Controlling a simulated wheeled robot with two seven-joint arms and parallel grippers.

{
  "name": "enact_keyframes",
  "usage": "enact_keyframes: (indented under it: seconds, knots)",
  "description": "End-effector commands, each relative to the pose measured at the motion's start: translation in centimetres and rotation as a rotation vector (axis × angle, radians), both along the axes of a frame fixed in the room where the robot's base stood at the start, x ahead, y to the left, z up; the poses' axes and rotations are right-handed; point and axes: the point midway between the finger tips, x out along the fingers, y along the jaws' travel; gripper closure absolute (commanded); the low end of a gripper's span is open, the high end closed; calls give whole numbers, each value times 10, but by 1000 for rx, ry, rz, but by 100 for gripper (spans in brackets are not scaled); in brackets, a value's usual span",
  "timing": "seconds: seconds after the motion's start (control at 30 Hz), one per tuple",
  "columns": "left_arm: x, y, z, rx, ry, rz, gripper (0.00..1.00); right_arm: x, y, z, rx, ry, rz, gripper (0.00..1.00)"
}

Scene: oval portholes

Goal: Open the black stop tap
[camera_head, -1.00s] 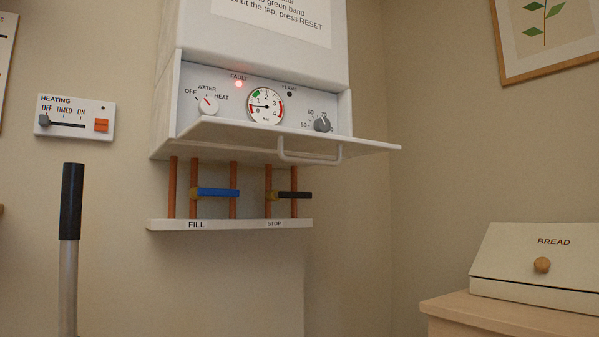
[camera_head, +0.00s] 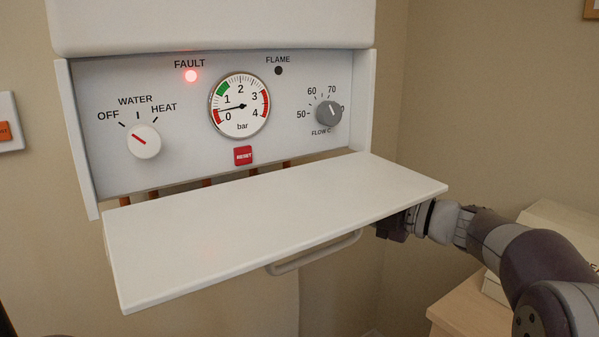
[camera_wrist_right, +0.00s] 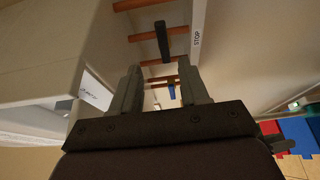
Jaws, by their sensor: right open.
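The black stop tap (camera_wrist_right: 162,40) shows in the right wrist view, its lever lying crosswise to the copper pipes (camera_wrist_right: 160,34). The STOP label (camera_wrist_right: 197,40) is on the white strip beside it. My right gripper (camera_wrist_right: 160,80) is open and empty, its two fingers pointing toward the tap, which appears between and beyond the fingertips. No contact shows. In the head view my right gripper (camera_head: 392,228) is at the right end of the lowered white flap (camera_head: 270,225), partly behind it. The flap hides both taps there. My left gripper is not in view.
The blue fill tap (camera_wrist_right: 171,90) appears between my right fingers, farther down. The flap's handle (camera_head: 315,252) hangs near my right gripper. Above are the lit fault lamp (camera_head: 191,76), the gauge (camera_head: 239,105) below 1 bar, and the red reset button (camera_head: 243,156).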

Motion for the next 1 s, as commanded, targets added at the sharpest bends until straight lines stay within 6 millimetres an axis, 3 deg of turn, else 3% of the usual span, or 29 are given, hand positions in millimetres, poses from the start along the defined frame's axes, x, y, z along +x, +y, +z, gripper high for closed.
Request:
enact_keyframes:
  seconds: [0.4, 0.6, 0.83, 0.87, 1.0]
  knots:
    - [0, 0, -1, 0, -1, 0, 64, 54, 81, -1, 3, 4, -1, 55]
    - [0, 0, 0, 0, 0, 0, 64, 65, 97, -1, 4, 6, -4, 55]
    - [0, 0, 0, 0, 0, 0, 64, 66, 98, 0, 4, 6, -5, 55]
    - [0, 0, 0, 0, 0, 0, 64, 66, 98, 0, 4, 6, -5, 59]
    - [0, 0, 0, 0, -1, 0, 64, 66, 97, -1, 4, 6, -5, 100]
